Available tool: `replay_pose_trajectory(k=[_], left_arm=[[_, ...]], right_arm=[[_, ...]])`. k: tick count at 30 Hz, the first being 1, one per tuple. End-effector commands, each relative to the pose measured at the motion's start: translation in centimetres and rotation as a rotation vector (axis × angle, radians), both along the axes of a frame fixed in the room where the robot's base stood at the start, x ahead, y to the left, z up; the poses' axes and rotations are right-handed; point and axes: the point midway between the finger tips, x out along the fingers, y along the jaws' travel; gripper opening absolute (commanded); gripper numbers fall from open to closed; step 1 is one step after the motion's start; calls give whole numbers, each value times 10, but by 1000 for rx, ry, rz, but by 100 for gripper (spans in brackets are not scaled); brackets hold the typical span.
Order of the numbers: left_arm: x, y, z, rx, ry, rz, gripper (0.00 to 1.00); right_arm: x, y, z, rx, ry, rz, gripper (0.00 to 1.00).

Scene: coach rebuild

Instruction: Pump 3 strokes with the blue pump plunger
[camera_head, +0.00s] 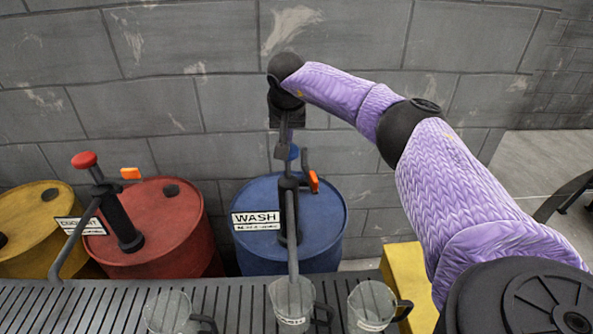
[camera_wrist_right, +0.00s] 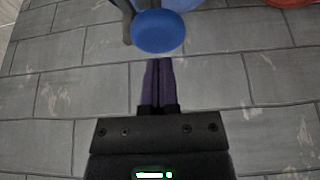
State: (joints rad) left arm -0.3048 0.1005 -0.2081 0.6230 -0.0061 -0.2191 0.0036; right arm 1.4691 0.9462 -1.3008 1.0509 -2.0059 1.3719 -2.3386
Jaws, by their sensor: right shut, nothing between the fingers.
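The blue pump plunger has a round blue knob (camera_head: 294,152) on top of the pump on the blue drum (camera_head: 258,200) labelled WASH. The same knob shows at the top of the right wrist view (camera_wrist_right: 160,32). My right gripper (camera_head: 281,152) points down right at the knob and partly covers it in the head view. Its fingers (camera_wrist_right: 158,62) are shut and empty, with the tips just short of the knob in the wrist view; I cannot tell whether they touch it. The pump's spout runs down towards a clear jug (camera_head: 293,300). My left gripper is not in view.
A red drum (camera_head: 165,225) with a red-knobbed pump (camera_head: 84,160) stands to the left, beside a yellow drum (camera_head: 38,225). Two more clear jugs (camera_head: 168,312) (camera_head: 371,305) stand on the slatted grate (camera_head: 90,305). A grey block wall (camera_head: 150,60) is close behind.

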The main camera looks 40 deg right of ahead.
Motion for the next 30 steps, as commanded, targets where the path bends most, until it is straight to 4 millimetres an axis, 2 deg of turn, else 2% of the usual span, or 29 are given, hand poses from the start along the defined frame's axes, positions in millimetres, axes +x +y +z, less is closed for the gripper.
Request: replay_pose_trajectory(k=[30], left_arm=[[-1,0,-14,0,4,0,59]], right_arm=[[0,0,-37,0,1,0,0]])
